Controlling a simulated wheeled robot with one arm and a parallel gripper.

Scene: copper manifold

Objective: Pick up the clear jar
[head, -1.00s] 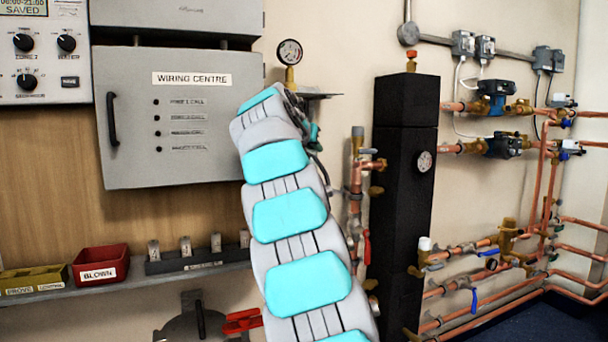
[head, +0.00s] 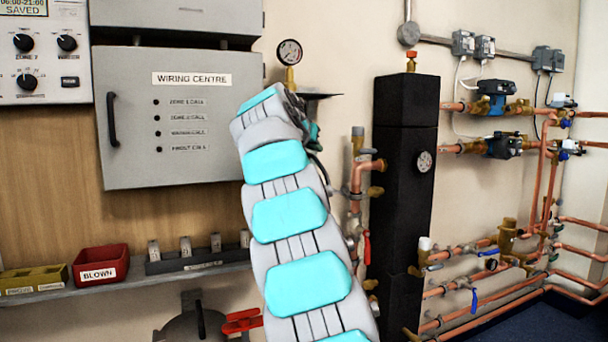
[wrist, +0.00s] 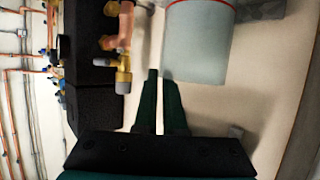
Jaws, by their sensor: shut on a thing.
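The two dark green fingers of my gripper (wrist: 160,76) are close together with a narrow gap. Their tips meet the cylinder's near left edge, and they look shut on its edge, not around its full width. The exact contact is hard to see. In the head view my arm hides the jar and most of my gripper.
A small dark shelf (head: 322,96) and a pressure gauge (head: 289,54) are beside my arm's far end. A tall black column (head: 405,170) with copper pipes and valves stands to the right; a brass valve (wrist: 122,66) shows left of my fingers. A grey wiring box (head: 180,120) is left.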

